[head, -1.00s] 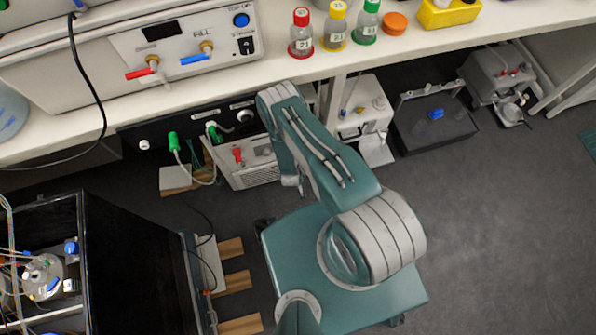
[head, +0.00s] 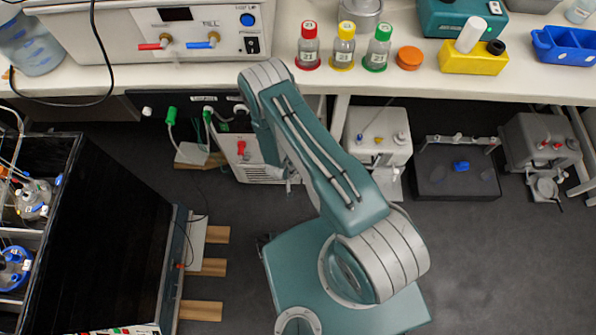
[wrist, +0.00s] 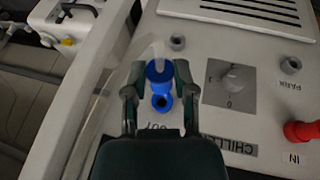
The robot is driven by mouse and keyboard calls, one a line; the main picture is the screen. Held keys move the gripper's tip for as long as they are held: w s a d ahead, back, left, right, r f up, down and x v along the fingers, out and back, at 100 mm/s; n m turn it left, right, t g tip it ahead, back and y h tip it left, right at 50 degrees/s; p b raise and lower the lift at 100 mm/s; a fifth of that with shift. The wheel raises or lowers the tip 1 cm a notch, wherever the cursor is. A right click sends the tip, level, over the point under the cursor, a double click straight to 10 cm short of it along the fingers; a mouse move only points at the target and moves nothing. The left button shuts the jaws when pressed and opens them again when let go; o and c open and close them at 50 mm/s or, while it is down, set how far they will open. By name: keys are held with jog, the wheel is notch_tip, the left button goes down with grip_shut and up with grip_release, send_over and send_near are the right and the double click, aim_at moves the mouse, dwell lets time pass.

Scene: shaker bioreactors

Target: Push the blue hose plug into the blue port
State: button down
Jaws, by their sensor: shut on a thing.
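In the wrist view, my gripper (wrist: 159,72) is shut on the blue hose plug (wrist: 158,71), with one finger on each side. A pale, clear hose rises from the plug. The blue port (wrist: 162,101) shows just below the plug in the picture, above the label reading OUT on the chiller (wrist: 215,115). Plug and port overlap in this view; I cannot tell whether they touch or how deep the plug sits. In the head view, my arm hides the plug, the port and most of my gripper. The chiller (head: 268,174) stands on the floor under the bench.
A red fitting (wrist: 302,131) marked IN and a grey dial (wrist: 232,79) are on the same chiller face. In the head view, the bench (head: 480,85) overhangs the chiller. A white device (head: 377,137) stands to its right. Open floor (head: 480,260) lies at the right.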

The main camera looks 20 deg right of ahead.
jog(key=shift+w+a, duration=0.15)
jog(key=shift+w, duration=0.75)
jog(key=shift+w+d, duration=0.8)
jog(key=shift+d, duration=0.25)
jog(key=shift+a+r, duration=0.1)
jog(key=shift+a, duration=0.5)
jog(key=shift+d, duration=0.25)
jog(key=shift+w+d, duration=0.25)
jog(key=shift+w, duration=0.35)
jog(key=shift+w+d, duration=0.2)
jog(key=shift+w, duration=0.4)
dwell(0.5)
